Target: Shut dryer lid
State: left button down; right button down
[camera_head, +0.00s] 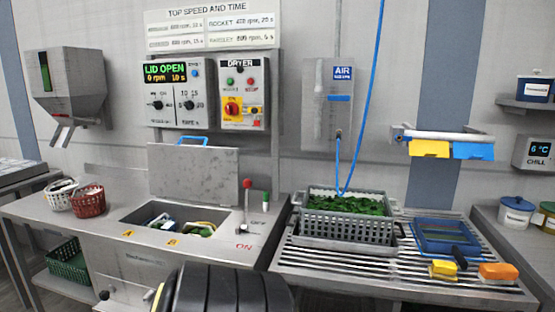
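The dryer lid (193,172) is a grey metal panel standing upright at the back of the dryer opening, with a blue handle (193,139) along its top edge. The dryer's tub (222,213) is open in the counter, and blue, white and yellow items show inside it. The control panel display (165,72) reads "LID OPEN, 0 rpm, 10 s". A dark ribbed part, apparently mine, covers the bottom edge in front of the dryer. No gripper fingers show in this view.
A red-handled lever (247,190) stands at the right of the tub by "ON" and "OFF" marks. White and red baskets (87,197) sit to the left. A grey crate of greens (345,228) and a blue tray (443,236) rest on the slatted rack at right.

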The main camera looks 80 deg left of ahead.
aim_at(204, 173)
jog(key=u, duration=2.25)
